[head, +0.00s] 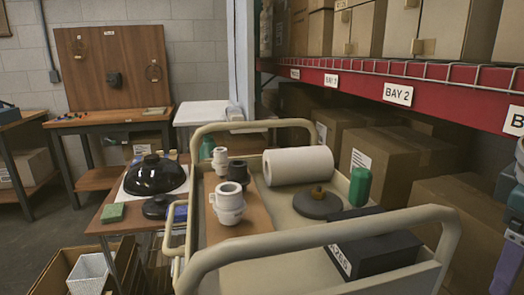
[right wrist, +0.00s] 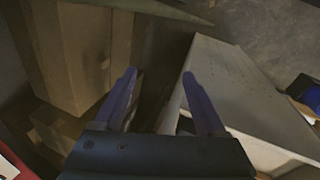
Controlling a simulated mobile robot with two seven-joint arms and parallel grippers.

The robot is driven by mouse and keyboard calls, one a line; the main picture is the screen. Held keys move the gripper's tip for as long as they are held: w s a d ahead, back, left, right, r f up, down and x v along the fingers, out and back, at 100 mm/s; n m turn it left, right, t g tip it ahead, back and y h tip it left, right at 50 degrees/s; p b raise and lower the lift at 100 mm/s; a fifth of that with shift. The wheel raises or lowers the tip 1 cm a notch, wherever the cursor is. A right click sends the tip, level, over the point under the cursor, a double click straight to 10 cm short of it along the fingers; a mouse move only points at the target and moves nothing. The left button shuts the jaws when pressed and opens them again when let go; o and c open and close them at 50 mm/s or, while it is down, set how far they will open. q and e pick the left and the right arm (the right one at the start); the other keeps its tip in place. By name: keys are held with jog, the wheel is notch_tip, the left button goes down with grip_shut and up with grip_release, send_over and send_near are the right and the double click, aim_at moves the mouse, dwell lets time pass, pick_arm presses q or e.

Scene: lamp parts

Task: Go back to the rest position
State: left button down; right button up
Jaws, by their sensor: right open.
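My right gripper (right wrist: 160,74) shows in the right wrist view with its two purple fingers spread apart and nothing between them. In the head view, part of my right arm and a purple piece (head: 507,266) are at the far right edge, beside the cart. My left gripper is out of view. White lamp parts (head: 229,204) stand upright on a brown board on the cart, with a dark part (head: 238,173) behind. A dark grey disc with a brown knob (head: 317,203) lies to their right.
The cart (head: 290,257) has raised tan handles. It also holds a white roll (head: 298,166), a green cylinder (head: 360,186) and a black box (head: 374,254). A shelf with a red beam (head: 350,83) and cardboard boxes (head: 388,148) stands close on the right. A black dome (head: 155,176) sits on the left table.

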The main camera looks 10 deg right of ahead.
jog(key=s+f+n+t+h, duration=0.2)
jog(key=s+n+t, duration=0.3)
jog(key=s, duration=0.6)
jog(key=s+a+f+m+g+y, duration=0.1)
jog(key=s+a+f+m+y, duration=0.15)
jog(key=a, duration=0.55)
jog(key=s+a+f+m+g+y, duration=0.1)
jog(key=a+f+m+y, duration=0.2)
jog(key=a, duration=0.5)
notch_tip(320, 180, up, 45)
jog(key=p, duration=4.4)
jog(key=shift+w+d+f, duration=0.15)
jog(key=shift+d, duration=0.25)
